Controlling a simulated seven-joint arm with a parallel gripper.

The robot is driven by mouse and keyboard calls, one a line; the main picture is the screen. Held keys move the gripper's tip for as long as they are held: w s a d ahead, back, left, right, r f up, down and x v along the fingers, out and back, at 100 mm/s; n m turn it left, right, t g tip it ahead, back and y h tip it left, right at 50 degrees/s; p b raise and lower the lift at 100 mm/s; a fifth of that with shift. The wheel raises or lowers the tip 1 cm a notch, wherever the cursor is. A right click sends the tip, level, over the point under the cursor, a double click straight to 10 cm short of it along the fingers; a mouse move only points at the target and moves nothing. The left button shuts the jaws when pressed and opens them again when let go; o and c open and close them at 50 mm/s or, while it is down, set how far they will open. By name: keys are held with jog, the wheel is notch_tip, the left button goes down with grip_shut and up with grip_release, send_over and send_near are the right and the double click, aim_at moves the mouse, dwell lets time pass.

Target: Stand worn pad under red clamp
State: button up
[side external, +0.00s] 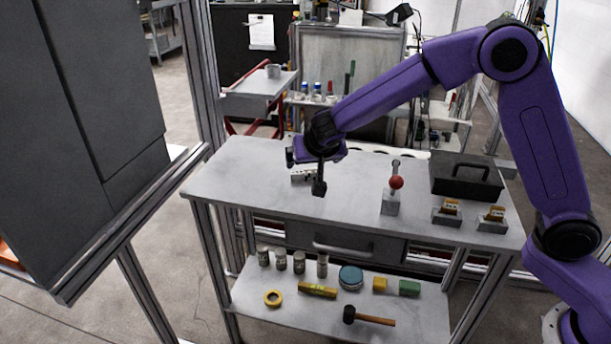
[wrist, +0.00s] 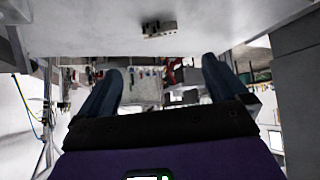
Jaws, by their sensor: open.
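The red clamp (side external: 395,184) is a grey block with a lever and a red ball knob, standing at the front middle of the bench. Nothing pad-like shows under the clamp. My gripper (side external: 305,172) is open and empty, left of the clamp, above the bench. In the wrist view its two dark fingers (wrist: 163,68) are spread wide with nothing between them.
A small grey block (side external: 302,175) lies on the bench by my gripper; a similar block shows in the wrist view (wrist: 160,29). A black tote (side external: 466,178) stands behind the pads. The bench's left part (side external: 235,175) is clear. The lower shelf holds jars, tape and a mallet (side external: 368,318).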

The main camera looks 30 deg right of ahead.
jog(key=w, duration=0.1)
send_near(305, 172)
jog(key=shift+m, duration=0.3)
jog(key=x, duration=0.4)
jog(key=shift+w+a, duration=0.1)
jog(key=shift+a, duration=0.1)
jog(key=shift+d+x, duration=0.1)
jog(key=shift+x, duration=1.25)
jog(key=shift+d+x, duration=0.15)
jog(key=shift+x, duration=1.2)
jog(key=shift+r, duration=0.1)
jog(key=c, duration=1)
